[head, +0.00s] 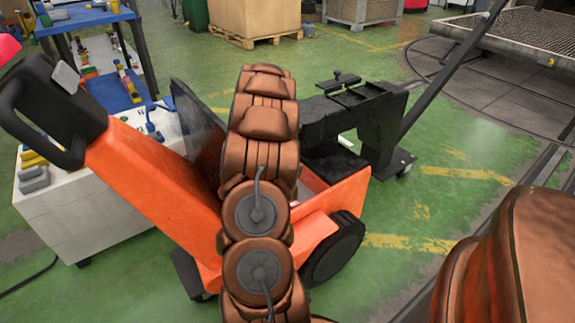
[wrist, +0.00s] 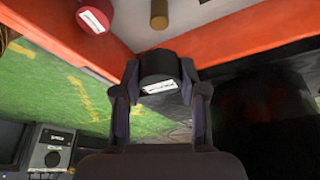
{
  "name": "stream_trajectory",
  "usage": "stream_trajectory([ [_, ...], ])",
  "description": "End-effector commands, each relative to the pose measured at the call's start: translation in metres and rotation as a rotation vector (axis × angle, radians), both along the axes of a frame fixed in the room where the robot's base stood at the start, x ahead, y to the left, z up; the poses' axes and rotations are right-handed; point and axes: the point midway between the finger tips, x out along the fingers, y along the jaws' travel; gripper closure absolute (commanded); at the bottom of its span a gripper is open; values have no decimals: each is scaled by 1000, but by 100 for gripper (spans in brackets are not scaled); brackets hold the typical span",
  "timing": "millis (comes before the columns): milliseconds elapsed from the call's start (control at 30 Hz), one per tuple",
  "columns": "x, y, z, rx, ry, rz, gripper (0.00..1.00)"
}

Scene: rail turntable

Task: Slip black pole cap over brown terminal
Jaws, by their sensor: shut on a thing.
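In the wrist view my gripper (wrist: 160,78) is shut on the black pole cap (wrist: 160,66), a short dark cylinder with a white label, held between its two fingertips. The brown terminal (wrist: 159,14) is a small round post at the top of the wrist view, partly cut off by the frame edge. It shows above the cap with a gap between them in the picture, so the cap is not over it. In the head view my own arm hides the gripper, the cap and the terminal.
A red cap (wrist: 95,16) with a white label shows at the wrist view's upper left. Orange walls (wrist: 250,38) border a dark area. In the head view an orange cart (head: 150,180) stands beside a white cabinet (head: 80,215); a black frame (head: 365,115) stands behind it.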

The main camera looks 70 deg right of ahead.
Motion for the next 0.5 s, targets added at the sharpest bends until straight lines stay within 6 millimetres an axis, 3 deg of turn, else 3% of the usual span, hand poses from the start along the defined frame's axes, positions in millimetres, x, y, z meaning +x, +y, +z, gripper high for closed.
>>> stream_trajectory([
  [500,1,1,-29,3,3,4,86],
])
